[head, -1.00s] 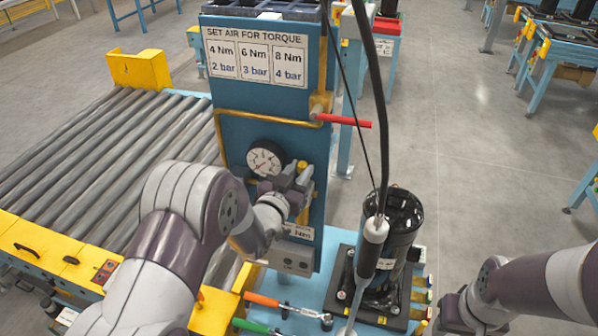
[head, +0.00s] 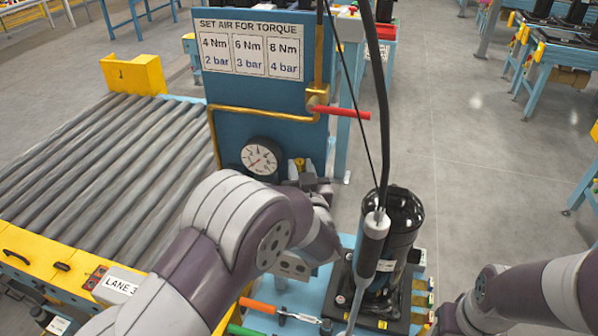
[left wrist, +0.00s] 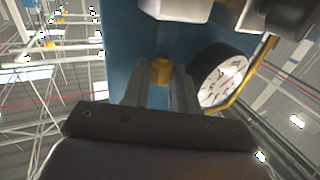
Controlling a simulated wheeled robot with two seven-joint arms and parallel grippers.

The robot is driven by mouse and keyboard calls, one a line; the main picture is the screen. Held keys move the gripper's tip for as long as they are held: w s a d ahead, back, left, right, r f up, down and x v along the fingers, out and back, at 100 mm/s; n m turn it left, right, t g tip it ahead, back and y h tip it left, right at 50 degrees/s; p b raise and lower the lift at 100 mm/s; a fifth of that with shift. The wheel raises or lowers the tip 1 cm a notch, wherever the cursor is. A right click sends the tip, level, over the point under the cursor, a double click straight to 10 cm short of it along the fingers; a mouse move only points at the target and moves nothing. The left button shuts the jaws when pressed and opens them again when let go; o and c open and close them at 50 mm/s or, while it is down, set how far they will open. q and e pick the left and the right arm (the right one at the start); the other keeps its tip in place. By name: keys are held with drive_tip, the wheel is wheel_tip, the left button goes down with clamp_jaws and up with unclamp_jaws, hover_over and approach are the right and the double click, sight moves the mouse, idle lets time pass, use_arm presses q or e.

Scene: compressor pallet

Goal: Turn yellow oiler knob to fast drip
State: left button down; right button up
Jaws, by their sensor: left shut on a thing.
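The yellow oiler knob (head: 299,165) is on the blue panel (head: 225,132), just right of the round gauge (head: 261,158). My left gripper (head: 301,171) is at the knob, and my forearm hides the panel below it. In the left wrist view the yellow knob (left wrist: 161,70) shows between the two grey fingers (left wrist: 163,82), which are shut on it. The gauge (left wrist: 221,75) is beside them on the right. Any drip marking is hidden or too small to read. My right gripper (head: 446,322) is at the lower right, cut by the frame edge, and its fingers cannot be made out.
A red-handled valve (head: 340,112) sticks out above the gauge. A hanging tool (head: 370,250) and its cable are right of the panel, in front of a black compressor (head: 402,225). Orange- and green-handled tools lie below. A roller conveyor (head: 80,170) is at left.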

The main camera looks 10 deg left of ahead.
use_arm(q)
drive_tip(key=shift+d+n+g+y, duration=0.1)
drive_tip(key=shift+n+g+y, duration=0.3)
drive_tip(key=shift+n+y, duration=0.25)
drive_tip(key=c, duration=1.2)
unclamp_jaws()
drive_tip(key=shift+b+v, duration=1.25)
drive_tip(key=shift+v, duration=5.15)
